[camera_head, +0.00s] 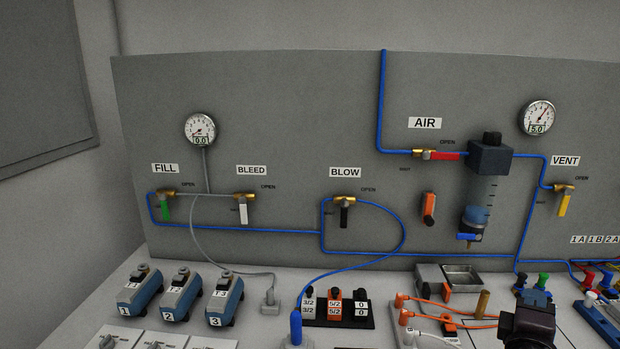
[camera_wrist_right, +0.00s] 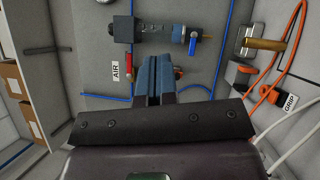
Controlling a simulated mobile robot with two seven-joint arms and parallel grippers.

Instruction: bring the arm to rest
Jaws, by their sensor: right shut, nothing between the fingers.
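My right gripper (camera_head: 528,324) shows as a dark shape at the bottom right of the head view, in front of the bench items. In the right wrist view its two blue-grey fingers (camera_wrist_right: 154,78) are together, with nothing between them. They point toward the grey panel (camera_head: 290,110), apart from any handle as far as I can tell. My left gripper is not in view.
The AIR valve's red lever (camera_head: 446,156) lies along its pipe. A filter bowl (camera_head: 481,200) hangs beside it. Numbered blue cylinders (camera_head: 182,292), a valve rack (camera_head: 336,308), a metal tray (camera_head: 462,278) and orange cables (camera_head: 440,311) crowd the bench.

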